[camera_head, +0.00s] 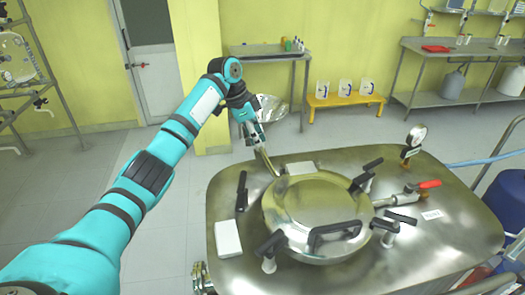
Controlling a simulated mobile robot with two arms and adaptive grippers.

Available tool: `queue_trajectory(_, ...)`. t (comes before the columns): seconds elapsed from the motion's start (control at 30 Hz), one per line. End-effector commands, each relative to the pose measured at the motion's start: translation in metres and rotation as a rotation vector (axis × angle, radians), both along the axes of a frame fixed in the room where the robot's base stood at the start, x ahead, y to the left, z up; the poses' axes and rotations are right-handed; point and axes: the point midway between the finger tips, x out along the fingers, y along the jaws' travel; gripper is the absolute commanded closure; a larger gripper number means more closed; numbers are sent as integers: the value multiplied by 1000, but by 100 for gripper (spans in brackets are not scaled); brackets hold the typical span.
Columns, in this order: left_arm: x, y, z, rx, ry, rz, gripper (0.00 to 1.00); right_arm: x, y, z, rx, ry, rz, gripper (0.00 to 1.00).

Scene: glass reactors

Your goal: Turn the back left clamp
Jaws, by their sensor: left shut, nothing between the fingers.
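The round steel hatch lid (315,205) with a black handle (335,233) sits on the steel reactor top. A black clamp handle (242,190) stands upright at the back left of the lid. Other black clamps are at the front left (269,246), back right (367,174) and front right (388,231). My left gripper (262,149) is above the back left edge of the reactor top, shut and empty. It points down and is a little behind and to the right of the back left clamp, apart from it. My right gripper is out of view.
A white block (228,238) lies left of the lid and another (300,168) behind it. A gauge (415,140) and a red-handled valve (428,185) stand on the right. A blue drum (505,205) is beside the reactor. The floor to the left is clear.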

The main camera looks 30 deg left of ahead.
Motion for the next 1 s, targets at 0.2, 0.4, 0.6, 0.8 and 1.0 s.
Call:
queue_trajectory(0.2,4,-9,-27,1,6,0,100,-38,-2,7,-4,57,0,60)
queue_trajectory(0.4,12,-22,-68,-1,6,0,100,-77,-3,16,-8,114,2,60)
queue_trajectory(0.6,10,-15,-92,4,3,5,100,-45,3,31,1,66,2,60)
queue_trajectory(0.8,-2,1,-98,2,3,4,100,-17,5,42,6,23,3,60)
queue_trajectory(1.0,-5,5,-100,0,1,2,100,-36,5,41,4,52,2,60)
